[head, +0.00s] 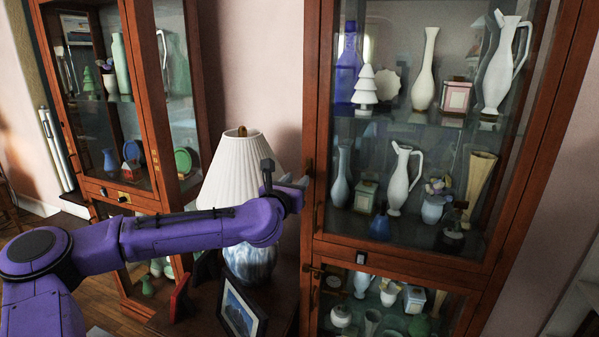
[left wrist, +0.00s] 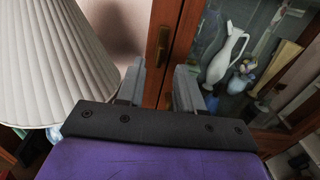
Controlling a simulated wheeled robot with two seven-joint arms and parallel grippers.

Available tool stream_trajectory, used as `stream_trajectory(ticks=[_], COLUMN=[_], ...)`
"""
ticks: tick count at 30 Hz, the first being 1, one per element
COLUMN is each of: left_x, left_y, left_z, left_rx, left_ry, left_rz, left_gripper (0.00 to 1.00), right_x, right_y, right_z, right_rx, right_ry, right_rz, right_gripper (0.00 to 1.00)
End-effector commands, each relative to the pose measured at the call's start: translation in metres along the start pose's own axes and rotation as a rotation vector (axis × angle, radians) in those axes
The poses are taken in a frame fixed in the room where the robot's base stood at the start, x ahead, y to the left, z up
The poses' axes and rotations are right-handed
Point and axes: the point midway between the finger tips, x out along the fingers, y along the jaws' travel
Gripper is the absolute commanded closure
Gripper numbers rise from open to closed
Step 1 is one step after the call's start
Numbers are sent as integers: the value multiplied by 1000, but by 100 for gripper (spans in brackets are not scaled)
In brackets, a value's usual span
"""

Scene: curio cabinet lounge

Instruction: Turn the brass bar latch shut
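The brass bar latch (left wrist: 162,47) sits on the wooden edge of the right cabinet's upper glass door, upright in the left wrist view. In the head view a small dark piece of it shows at the door's left edge, beside my left gripper (head: 297,184). In the left wrist view my left gripper (left wrist: 159,84) is open, with one grey finger on each side of the wooden edge and nothing held. The latch shows just beyond the fingertips, between their lines. Whether a finger touches the wood I cannot tell. My right gripper is not in view.
A white pleated lamp (head: 239,172) stands close to the left of my gripper. A picture frame (head: 241,310) stands on the side table below my arm. Vases fill the right cabinet (head: 312,225) behind glass. Another glass cabinet (head: 145,110) stands at the left.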

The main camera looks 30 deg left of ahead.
Motion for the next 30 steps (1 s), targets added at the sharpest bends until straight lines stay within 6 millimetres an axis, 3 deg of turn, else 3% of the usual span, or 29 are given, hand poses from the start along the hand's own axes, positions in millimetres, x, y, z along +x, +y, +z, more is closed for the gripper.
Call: stream_trajectory(ticks=[3, 9, 18, 19, 22, 30], left_x=[28, 57, 62, 62, 62, 62], left_y=[0, 0, 0, 0, 0, 0], left_z=[2, 0, -2, -2, -2, -2], left_rx=[7, 6, 3, 3, 3, 8], left_ry=[5, 4, 3, 3, 3, 3], left_rz=[2, 1, -1, -1, -1, 1], left_gripper=[64, 64, 64, 67, 100, 100], right_x=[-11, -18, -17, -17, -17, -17], right_y=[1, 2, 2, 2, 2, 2], right_z=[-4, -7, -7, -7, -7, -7], right_rx=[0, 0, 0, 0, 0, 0], right_ry=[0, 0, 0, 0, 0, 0], right_rz=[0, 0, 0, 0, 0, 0], right_gripper=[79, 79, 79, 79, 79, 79])
